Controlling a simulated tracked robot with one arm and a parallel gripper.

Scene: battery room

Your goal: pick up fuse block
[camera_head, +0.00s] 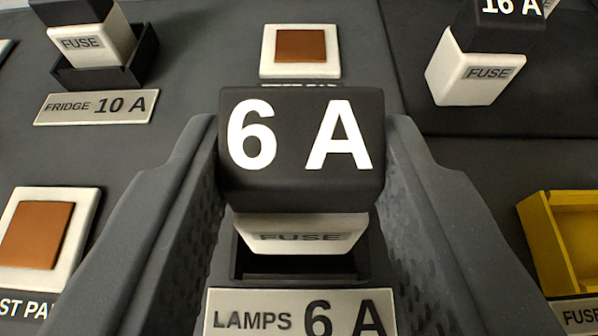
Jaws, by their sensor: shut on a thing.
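A fuse block (301,190) with a black top marked "6 A" and a white lower body marked "FUSE" is in the middle of the view. My gripper (301,150) is shut on its black top, with one dark finger on each side. The white body stands at or just above a dark socket (300,268). I cannot tell whether its lower end is still inside. A plate (300,314) below the socket reads "LAMPS 6 A".
Another fuse block (95,40) stands in a socket at the upper left, above a "FRIDGE 10 A" plate (97,106). A "16 A" fuse block (475,72) is at the upper right. Brown-and-white squares (300,46) (36,236) are on the panel. A yellow tray (535,225) is at the right.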

